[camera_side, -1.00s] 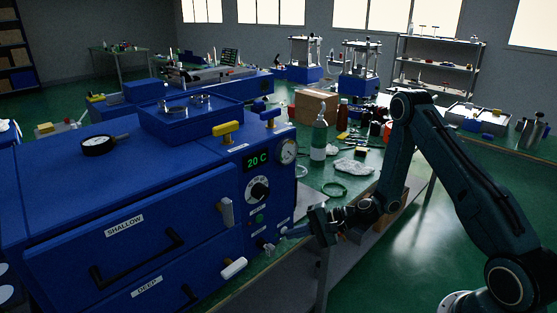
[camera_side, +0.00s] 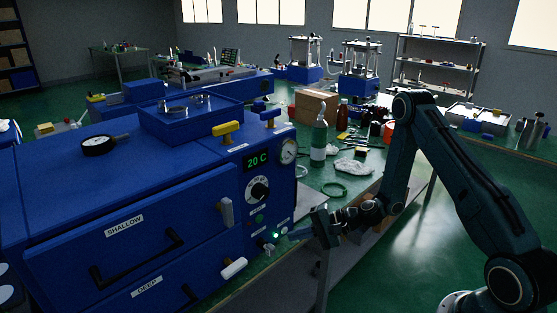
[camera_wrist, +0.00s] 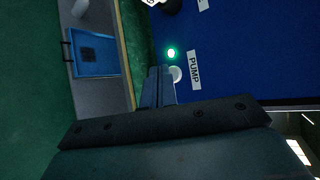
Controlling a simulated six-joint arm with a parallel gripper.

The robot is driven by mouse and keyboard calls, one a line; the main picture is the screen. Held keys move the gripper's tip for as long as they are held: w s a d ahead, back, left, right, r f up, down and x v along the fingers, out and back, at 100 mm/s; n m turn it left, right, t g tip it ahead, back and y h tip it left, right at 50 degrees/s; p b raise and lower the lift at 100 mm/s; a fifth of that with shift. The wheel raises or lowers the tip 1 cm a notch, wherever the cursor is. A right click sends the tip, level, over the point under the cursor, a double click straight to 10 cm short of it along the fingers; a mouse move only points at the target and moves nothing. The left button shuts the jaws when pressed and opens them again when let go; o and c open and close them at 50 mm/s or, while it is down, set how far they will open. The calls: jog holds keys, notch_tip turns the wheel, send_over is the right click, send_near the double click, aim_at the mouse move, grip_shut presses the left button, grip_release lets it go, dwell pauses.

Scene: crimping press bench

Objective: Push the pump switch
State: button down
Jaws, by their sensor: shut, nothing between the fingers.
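The pump switch shows in the wrist view as a pale round knob (camera_wrist: 176,73) beside a white PUMP label (camera_wrist: 194,70) on the blue press panel. A small lamp (camera_wrist: 171,53) next to it glows green; the lit lamp (camera_side: 275,235) also shows in the side view, low on the panel's right end. My gripper (camera_side: 291,235) is shut and empty, its fingers pointing at the panel by the switch. In the wrist view the closed fingertips (camera_wrist: 160,72) lie right beside the knob. I cannot tell whether they touch it.
The blue press (camera_side: 130,200) carries a dial (camera_side: 259,189), a 20 C display (camera_side: 257,161) and a white handle (camera_side: 234,268) near the gripper. A spray bottle (camera_side: 319,140) and a green ring (camera_side: 334,189) are on the bench behind. A blue tray (camera_wrist: 94,54) lies lower down.

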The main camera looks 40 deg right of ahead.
jog(key=shift+s, duration=3)
jog(key=s+a+r+n+g+h, duration=0.1)
jog(key=s+a+r+n+g, duration=0.2)
jog(key=r+n, duration=0.35)
jog(key=s+a+r+n+g+h, duration=0.1)
jog(key=s+a+r+n+g, duration=0.15)
jog(key=r+n, duration=0.4)
jog(key=s+d+r+h, duration=0.2)
jog(key=s+r+h, duration=0.1)
jog(key=s+r, duration=0.5)
jog(key=s+d+r+t+h, duration=0.1)
jog(key=s+d+r+h, duration=0.1)
jog(key=s+r, duration=0.6)
jog(key=shift+s+r+n+h, duration=0.3)
jog(key=shift+n+h, duration=0.1)
jog(key=shift+h, duration=0.3)
